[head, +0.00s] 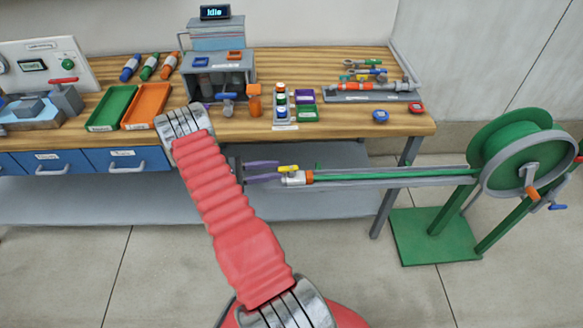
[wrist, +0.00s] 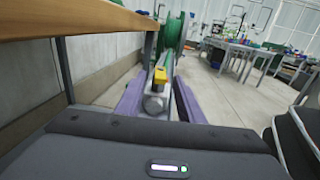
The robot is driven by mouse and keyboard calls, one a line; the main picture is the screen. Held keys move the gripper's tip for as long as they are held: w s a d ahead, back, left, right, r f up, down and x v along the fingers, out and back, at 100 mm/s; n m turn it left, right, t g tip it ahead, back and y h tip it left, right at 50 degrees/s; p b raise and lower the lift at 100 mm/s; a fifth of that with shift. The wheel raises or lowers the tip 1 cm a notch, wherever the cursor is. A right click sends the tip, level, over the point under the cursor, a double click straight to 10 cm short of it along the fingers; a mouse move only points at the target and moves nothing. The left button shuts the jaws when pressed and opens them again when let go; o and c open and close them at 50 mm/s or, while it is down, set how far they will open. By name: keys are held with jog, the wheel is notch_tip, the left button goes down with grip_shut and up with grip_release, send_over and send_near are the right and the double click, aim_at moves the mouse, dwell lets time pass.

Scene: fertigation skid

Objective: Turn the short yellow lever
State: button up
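The short yellow lever (head: 288,168) sits on top of a silver valve body (head: 297,179) with an orange band, at the left end of a long grey rail. In the wrist view the yellow lever (wrist: 160,76) stands straight ahead, above the round grey valve end (wrist: 155,104). My gripper (head: 279,170) has purple fingers that point right, close to the lever's left end. In the wrist view my gripper (wrist: 159,92) is open, with a finger on each side of the valve's line and nothing held. Contact with the lever cannot be told.
A wooden workbench (head: 330,121) with trays, bottles and valves runs behind my arm; its edge shows at left in the wrist view (wrist: 105,14). The rail (head: 400,176) leads right to a green hose reel (head: 510,150). The floor in front is clear.

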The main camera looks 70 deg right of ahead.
aim_at(291, 167)
jog(key=x, duration=0.7)
jog(key=shift+c, duration=0.7)
grip_shut()
